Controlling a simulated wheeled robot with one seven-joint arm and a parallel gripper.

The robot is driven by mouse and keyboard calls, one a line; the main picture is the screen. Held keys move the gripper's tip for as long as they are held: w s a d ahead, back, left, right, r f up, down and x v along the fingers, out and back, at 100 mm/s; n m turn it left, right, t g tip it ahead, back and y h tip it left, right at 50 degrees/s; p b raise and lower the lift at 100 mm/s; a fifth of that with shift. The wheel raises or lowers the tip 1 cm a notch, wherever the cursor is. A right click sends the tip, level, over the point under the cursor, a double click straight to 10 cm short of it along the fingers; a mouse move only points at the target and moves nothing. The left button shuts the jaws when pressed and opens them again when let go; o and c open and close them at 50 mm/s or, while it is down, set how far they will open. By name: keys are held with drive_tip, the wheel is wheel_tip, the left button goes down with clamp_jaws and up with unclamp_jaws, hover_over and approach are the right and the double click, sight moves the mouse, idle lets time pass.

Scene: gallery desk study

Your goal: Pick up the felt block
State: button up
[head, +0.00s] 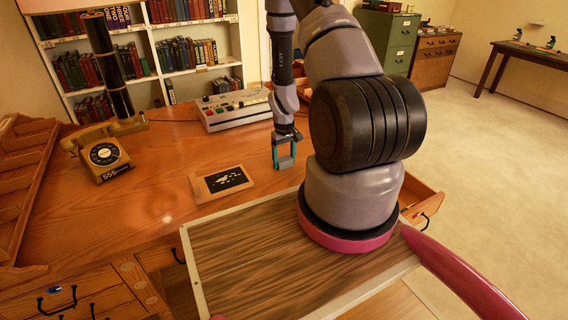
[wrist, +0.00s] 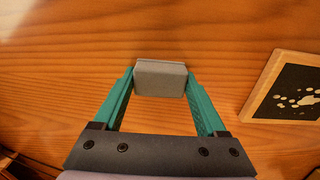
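The felt block (wrist: 161,79) is a small grey block. In the wrist view it sits between the teal fingertips of my gripper (wrist: 160,76), with a finger against each side. In the head view my gripper (head: 284,152) points down over the wooden desk, and the grey block (head: 286,162) shows between its fingertips. The gripper is shut on the block. Whether the block touches the desk or is slightly above it, I cannot tell.
A framed dark picture (head: 223,181) lies on the desk near the gripper; it also shows in the wrist view (wrist: 292,93). A rotary phone (head: 104,154) and a lamp (head: 108,70) stand left. A grey device with buttons (head: 236,108) stands behind. An open drawer (head: 423,203) juts out right.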

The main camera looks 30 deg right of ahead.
sight(284, 158)
wheel_tip(284, 158, up, 10)
idle(0.7)
